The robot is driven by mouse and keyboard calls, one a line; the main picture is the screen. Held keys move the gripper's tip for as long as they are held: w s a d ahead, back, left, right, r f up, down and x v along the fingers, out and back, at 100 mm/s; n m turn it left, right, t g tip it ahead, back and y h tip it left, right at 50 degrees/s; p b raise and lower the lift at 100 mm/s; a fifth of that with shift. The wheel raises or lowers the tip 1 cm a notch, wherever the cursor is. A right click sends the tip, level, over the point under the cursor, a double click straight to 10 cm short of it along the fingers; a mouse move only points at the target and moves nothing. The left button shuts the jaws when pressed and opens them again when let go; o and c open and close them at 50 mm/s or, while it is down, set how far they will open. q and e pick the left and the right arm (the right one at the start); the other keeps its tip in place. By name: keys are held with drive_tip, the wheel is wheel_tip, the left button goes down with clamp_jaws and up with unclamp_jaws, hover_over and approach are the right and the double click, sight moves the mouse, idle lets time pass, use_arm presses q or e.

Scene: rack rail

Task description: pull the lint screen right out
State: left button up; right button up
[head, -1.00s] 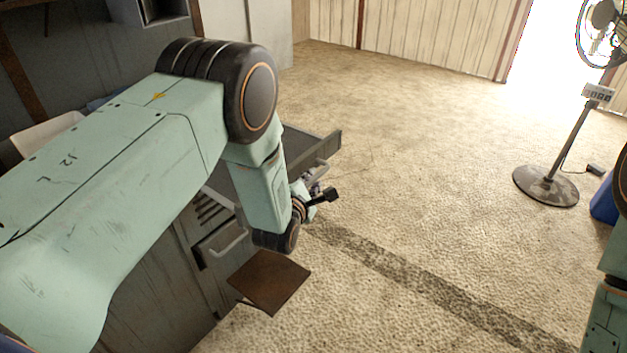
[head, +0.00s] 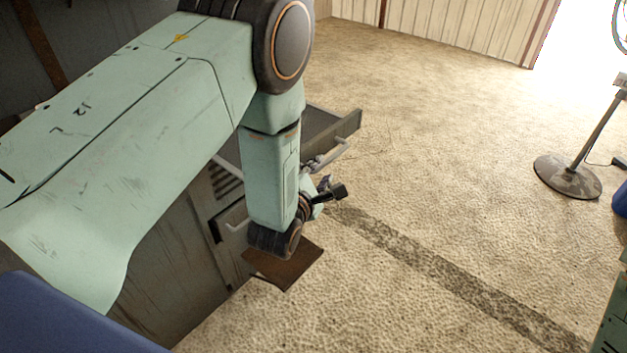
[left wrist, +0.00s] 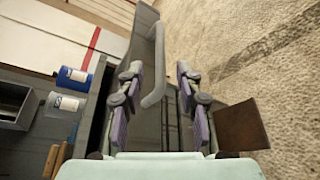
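A grey drawer-like piece (head: 343,127) with a pale bar handle (head: 330,157) stands out from a grey cabinet in the head view. I cannot tell for certain whether this is the lint screen. My left gripper (head: 326,188) is beside and below that handle, partly hidden by my own wrist. In the left wrist view the gripper (left wrist: 160,80) has its purple-padded fingers apart. The bar handle (left wrist: 157,65) shows between the fingertips, with no finger seen closed on it. My right gripper is out of view.
A brown plate (head: 284,268) juts out low beside my left wrist. The grey cabinet front (head: 180,270) has slats and another handle (head: 237,226). A fan stand (head: 568,178) is at the right. The carpet between is clear.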

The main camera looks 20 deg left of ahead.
use_arm(q)
drive_tip(key=v, duration=0.4)
drive_tip(key=shift+s, duration=0.1)
idle(0.4)
drive_tip(key=s+a+f+m+g, duration=0.2)
drive_tip(key=s+f+m+g, duration=0.6)
drive_tip(key=s+f+m, duration=0.8)
drive_tip(key=s+a+f+m+g, duration=0.1)
drive_tip(key=s+m+g, duration=0.6)
drive_tip(key=s, duration=1.2)
drive_tip(key=shift+s+a+m, duration=0.2)
drive_tip(key=shift+s+m, duration=0.2)
drive_tip(key=shift+m, duration=0.1)
